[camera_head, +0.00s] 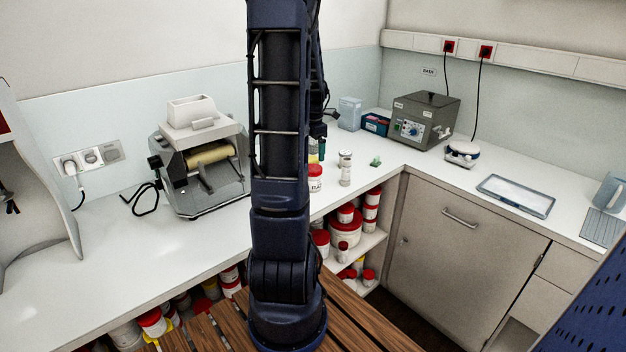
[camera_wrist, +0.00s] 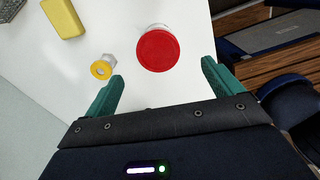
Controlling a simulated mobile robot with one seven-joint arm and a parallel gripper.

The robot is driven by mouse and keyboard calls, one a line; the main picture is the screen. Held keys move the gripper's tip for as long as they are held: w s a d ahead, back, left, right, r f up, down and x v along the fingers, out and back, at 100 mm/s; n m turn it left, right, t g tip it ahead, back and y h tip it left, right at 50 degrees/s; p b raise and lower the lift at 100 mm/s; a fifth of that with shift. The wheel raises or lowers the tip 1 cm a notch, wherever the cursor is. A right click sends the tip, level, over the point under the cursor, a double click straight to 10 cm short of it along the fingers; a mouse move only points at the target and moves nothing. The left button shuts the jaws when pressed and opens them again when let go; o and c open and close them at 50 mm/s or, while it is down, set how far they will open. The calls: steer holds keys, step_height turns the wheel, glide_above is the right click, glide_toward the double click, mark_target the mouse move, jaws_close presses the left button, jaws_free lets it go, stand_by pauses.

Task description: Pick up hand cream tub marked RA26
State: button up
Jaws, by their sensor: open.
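A white tub with a round red lid (camera_wrist: 158,50) stands upright on the white counter in the wrist view. It also shows in the head view (camera_head: 315,184), partly hidden by my arm. No RA26 marking can be read on it, so I cannot tell if it is the named tub. My gripper (camera_wrist: 163,70) is open and empty, with its green fingers spread on either side of the near edge of the lid. The height gap between fingers and lid is unclear. In the head view, one green finger (camera_head: 322,149) shows beyond the tub, beside my arm.
A pale jar (camera_head: 345,168) stands right of the tub. A roller mill (camera_head: 205,165) is at left. Several red-lidded tubs fill the shelves (camera_head: 365,244) below.

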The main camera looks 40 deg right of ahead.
mark_target(313, 168)
steer(key=shift+w+f, duration=0.15)
steer(key=shift+f, duration=5.25)
steer(key=c, duration=1.2)
steer(key=shift+r, duration=0.1)
